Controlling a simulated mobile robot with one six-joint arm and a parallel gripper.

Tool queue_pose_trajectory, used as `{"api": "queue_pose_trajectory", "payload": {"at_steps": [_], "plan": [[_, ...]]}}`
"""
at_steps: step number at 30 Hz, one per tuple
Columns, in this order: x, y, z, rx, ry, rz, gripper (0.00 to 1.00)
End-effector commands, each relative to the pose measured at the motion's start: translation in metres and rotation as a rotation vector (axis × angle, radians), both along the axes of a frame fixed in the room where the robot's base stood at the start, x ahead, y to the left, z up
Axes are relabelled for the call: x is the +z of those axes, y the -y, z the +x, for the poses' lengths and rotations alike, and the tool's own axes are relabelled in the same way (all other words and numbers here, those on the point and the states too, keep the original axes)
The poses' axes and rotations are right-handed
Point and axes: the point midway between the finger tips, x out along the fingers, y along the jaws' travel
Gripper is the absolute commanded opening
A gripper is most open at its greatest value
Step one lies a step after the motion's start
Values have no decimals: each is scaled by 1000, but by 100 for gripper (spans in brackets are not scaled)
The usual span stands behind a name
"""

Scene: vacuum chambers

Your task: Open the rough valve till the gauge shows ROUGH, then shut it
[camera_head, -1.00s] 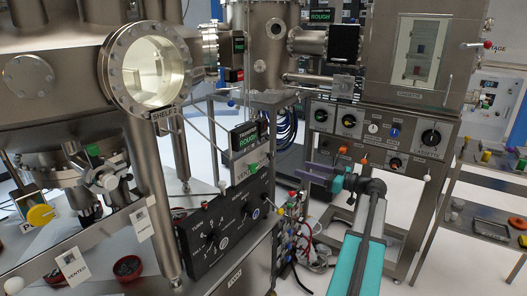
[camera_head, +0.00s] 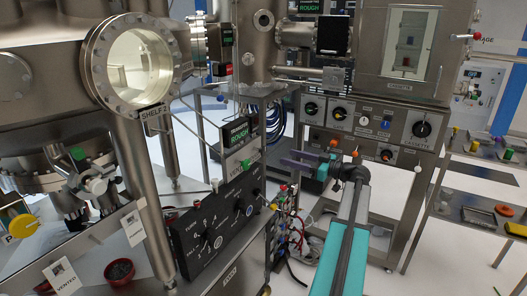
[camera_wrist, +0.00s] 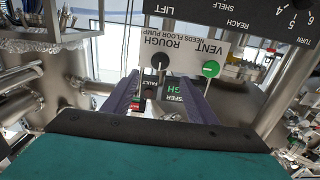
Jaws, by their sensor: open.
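The rough valve is a black knob (camera_wrist: 160,61) on a pale plate labelled ROUGH, upside down in the wrist view. The green knob also shows in the head view (camera_head: 245,163); the black knob cannot be made out there. The transfer gauge (camera_head: 236,133) above the plate reads ROUGH in green; it is partly hidden in the wrist view (camera_wrist: 178,87). My gripper (camera_wrist: 158,77) is open, its purple fingers pointing toward the plate. The black knob appears between the fingertips; contact cannot be told.
A black dial panel (camera_head: 215,232) stands in front of the valve plate. A cassette control panel (camera_head: 370,122) with several knobs is behind my arm. Another gauge (camera_head: 309,6) at the top also reads ROUGH. Wires and coloured connectors (camera_head: 290,215) hang below my gripper.

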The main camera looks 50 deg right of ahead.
Motion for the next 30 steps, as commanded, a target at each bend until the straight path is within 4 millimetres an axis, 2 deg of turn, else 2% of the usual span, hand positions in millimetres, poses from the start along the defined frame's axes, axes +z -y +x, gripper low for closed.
{"api": "queue_pose_trajectory", "payload": {"at_steps": [24,30], "plan": [[1,-28,108,4,0,0,52],[0,-31,122,2,0,0,52]]}}
